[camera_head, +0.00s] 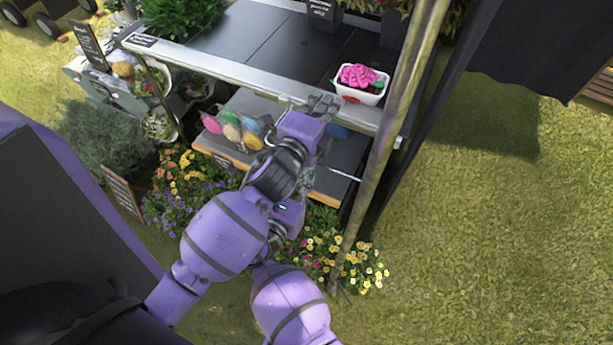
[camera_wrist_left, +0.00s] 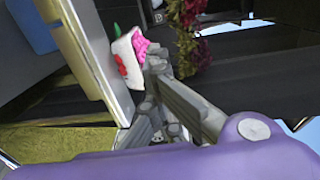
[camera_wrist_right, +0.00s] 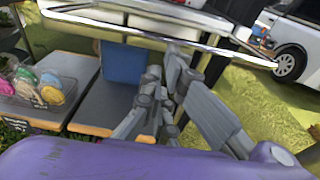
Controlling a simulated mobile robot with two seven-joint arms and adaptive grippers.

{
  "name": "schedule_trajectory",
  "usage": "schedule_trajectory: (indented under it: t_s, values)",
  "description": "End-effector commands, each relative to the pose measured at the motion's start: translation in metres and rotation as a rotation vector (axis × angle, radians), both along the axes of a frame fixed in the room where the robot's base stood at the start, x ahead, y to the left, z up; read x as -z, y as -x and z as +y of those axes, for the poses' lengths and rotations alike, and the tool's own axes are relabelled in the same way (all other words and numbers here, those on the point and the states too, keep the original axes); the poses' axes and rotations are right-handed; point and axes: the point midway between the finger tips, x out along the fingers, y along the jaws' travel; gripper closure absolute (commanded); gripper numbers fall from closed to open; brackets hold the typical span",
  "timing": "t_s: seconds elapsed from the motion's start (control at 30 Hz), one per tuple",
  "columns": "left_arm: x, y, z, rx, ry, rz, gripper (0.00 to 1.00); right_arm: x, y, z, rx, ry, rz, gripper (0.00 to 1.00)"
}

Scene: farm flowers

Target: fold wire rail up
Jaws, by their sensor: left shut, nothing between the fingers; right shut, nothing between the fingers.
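The wire rail shows as a thin bright rod (camera_head: 345,173) below the stall's front edge in the head view; my arms hide much of it. In the right wrist view it is a chrome rod (camera_wrist_right: 250,57) crossing beyond the fingers. My left gripper (camera_head: 321,103) is shut and empty at the counter's front edge. Its fingers (camera_wrist_left: 158,62) overlap the white pot in the left wrist view. My right gripper (camera_head: 308,178) is lower, partly hidden by my left arm. Its fingers (camera_wrist_right: 163,75) are shut and empty, near the rod in the picture; I cannot tell whether they touch it.
A white pot with pink flowers (camera_head: 360,84) stands on the counter (camera_head: 255,40). A slanted pole (camera_head: 398,100) rises right of my grippers. Flowers (camera_head: 345,262) grow below. Open grass (camera_head: 500,240) lies right.

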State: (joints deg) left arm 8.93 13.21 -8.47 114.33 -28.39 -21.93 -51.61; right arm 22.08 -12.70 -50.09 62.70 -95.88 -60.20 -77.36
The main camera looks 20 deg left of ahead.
Motion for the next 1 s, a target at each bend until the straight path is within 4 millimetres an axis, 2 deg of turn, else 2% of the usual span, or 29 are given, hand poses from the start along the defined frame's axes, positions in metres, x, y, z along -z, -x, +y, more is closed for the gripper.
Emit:
schedule_trajectory:
  t_s: [0.03,0.2,0.23,0.57,0.67,0.77,1.0]
  values:
    - [0.0,0.0,0.0,0.0,0.0,0.0,0.98,-0.001,0.0,0.0,-0.001,-0.001,-0.002,1.0]
    - [0.0,0.0,0.0,0.0,0.0,0.0,0.76,-0.001,0.0,0.001,-0.001,-0.001,-0.002,1.0]
    - [0.0,0.0,0.0,0.0,0.0,0.0,0.74,-0.001,0.0,0.001,-0.001,-0.001,-0.002,1.0]
    - [0.0,0.002,0.0,0.0,0.0,0.0,0.74,-0.001,0.0,0.001,-0.001,-0.001,-0.002,1.0]
    - [0.0,0.012,0.001,0.0,0.0,0.001,0.74,-0.001,0.0,0.001,-0.001,-0.001,-0.002,1.0]
    - [-0.001,0.03,0.002,-0.001,0.001,0.003,0.74,-0.001,0.0,0.001,-0.001,-0.001,-0.002,1.0]
    - [-0.006,0.082,0.003,0.0,0.001,0.003,0.74,-0.001,0.0,0.001,-0.001,-0.001,-0.002,1.0]
